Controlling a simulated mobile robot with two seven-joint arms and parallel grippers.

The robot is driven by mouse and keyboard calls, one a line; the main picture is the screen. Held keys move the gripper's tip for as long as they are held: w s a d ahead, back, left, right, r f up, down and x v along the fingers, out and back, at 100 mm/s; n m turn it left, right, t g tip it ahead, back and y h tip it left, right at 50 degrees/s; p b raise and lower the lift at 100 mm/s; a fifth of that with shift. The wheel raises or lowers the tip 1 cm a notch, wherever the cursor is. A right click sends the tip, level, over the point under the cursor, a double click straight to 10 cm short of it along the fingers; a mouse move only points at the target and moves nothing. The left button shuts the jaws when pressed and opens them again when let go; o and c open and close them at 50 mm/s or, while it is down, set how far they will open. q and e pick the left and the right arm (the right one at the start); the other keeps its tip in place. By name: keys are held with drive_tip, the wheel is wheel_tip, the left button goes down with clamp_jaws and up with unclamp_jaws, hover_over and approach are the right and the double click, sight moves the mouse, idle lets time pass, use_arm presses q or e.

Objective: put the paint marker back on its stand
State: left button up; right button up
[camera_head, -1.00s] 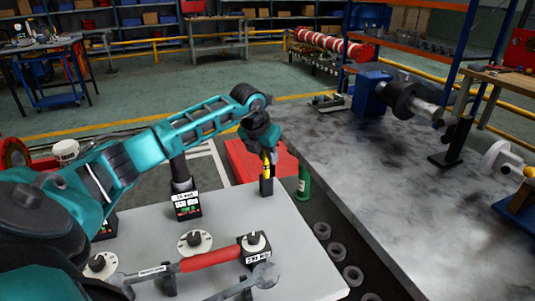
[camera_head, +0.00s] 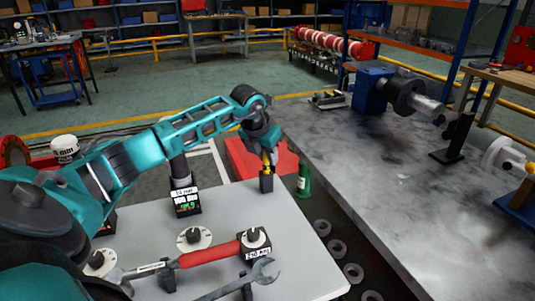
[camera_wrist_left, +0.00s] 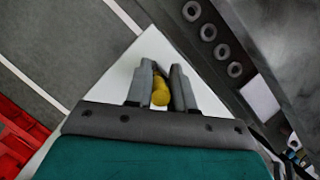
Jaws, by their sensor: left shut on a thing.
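The yellow paint marker (camera_head: 267,164) is upright between the fingers of my left gripper (camera_head: 265,150), near the far right corner of the light grey table. The left wrist view shows its rounded yellow end (camera_wrist_left: 160,96) between the two grey fingers (camera_wrist_left: 160,88). My left gripper is shut on it. A small black stand (camera_head: 266,184) is directly beneath the marker. The marker's lower end meets or enters the stand's top; I cannot tell how deep it sits. The stand is hidden in the left wrist view. My right gripper is not in view.
On the light table (camera_head: 305,262) are a black display box (camera_head: 186,204), a white dial (camera_head: 194,238) and a red-handled torque wrench (camera_head: 210,255). A green bottle (camera_head: 303,181) stands just beyond the table's right edge. A large grey bench (camera_head: 400,200) lies to the right.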

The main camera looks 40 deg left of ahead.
use_arm(q)
drive_tip(key=shift+f, duration=0.35)
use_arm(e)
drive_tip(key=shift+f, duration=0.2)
use_arm(q)
drive_tip(key=o, duration=1)
drive_tip(key=shift+r, duration=0.2)
drive_tip(key=v, duration=1.2)
drive_tip(key=shift+s+r+p, duration=0.1)
drive_tip(key=shift+r+p, duration=0.2)
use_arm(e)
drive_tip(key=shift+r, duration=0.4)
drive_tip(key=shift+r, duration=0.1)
